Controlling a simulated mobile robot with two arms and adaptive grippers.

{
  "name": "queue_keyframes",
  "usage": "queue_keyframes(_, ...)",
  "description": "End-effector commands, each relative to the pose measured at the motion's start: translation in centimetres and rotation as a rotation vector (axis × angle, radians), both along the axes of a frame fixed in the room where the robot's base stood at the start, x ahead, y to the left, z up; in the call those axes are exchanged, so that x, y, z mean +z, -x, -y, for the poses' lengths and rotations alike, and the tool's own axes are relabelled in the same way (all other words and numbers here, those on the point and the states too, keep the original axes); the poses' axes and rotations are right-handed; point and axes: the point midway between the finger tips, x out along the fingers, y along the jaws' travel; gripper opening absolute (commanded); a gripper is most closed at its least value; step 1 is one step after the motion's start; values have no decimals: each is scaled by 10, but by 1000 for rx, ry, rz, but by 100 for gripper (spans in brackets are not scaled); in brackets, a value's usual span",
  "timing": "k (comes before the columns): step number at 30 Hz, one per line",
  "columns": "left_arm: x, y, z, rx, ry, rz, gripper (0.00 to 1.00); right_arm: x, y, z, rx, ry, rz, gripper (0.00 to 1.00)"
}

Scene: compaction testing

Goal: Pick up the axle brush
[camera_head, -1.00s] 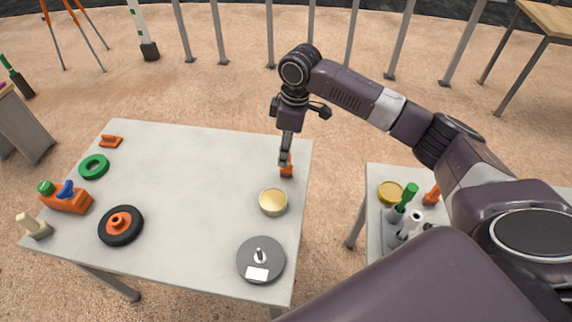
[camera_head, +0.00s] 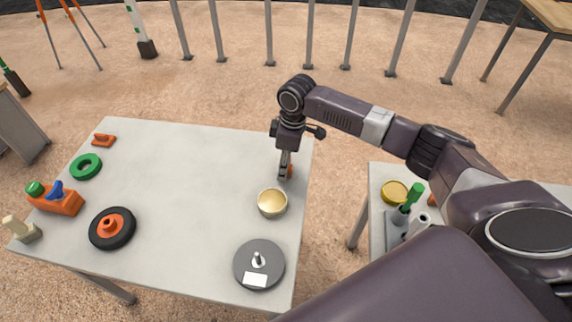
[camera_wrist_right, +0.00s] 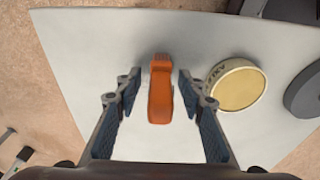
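A small orange elongated piece (camera_head: 291,171), which may be the axle brush, lies on the grey table near its right edge. In the wrist view the right gripper (camera_wrist_right: 160,76) is open, one finger on each side of the piece, with a visible gap on both sides. My left gripper is not in view.
A gold tin (camera_head: 272,202) sits close beside the gripper, and a grey disc (camera_head: 259,265) is nearer. A black wheel (camera_head: 112,229), green ring (camera_head: 86,166) and orange tool (camera_head: 57,201) lie left. The table's middle is clear. A second table stands right.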

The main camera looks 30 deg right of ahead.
Motion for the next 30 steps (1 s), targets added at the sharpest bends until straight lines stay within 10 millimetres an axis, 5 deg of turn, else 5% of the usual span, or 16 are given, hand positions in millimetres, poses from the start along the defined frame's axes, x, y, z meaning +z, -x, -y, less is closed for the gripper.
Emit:
queue_keyframes(8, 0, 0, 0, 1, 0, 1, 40, -4, 0, 0, 0, 1, 1, 36)
queue_keyframes(18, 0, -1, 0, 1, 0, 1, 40, -4, 0, 0, -1, 1, 1, 0)
queue_keyframes(30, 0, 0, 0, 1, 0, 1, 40, 1, -1, 0, 0, 0, 2, 0)
